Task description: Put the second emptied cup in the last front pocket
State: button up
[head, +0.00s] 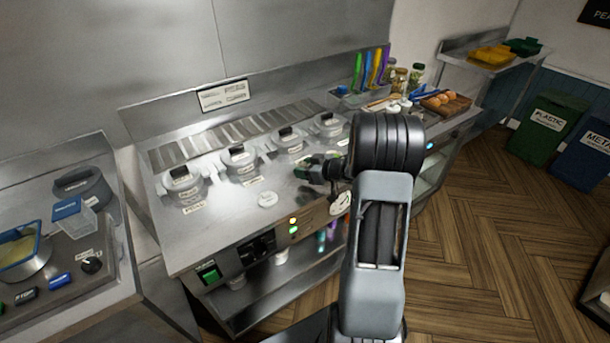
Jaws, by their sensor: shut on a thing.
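My gripper (314,170) is over the right part of the steel counter, low above its surface. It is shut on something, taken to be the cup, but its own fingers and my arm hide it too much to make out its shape. Several lidded grey-white pots with labels stand in a row behind it: one at the left (183,187), one beside it (238,162) and others further right. White cup-like shapes (281,256) show under the counter's front. I cannot make out the last front pocket.
A green switch (209,273) and lit buttons (293,222) are on the front panel. Colourful utensils (370,70), jars and a wooden tray (446,105) with eggs stand at the back right.

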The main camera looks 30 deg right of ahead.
jog(key=shift+f, duration=1.4)
jog(key=shift+f, duration=0.2)
jog(key=o, duration=0.8)
jog(key=shift+c, duration=0.2)
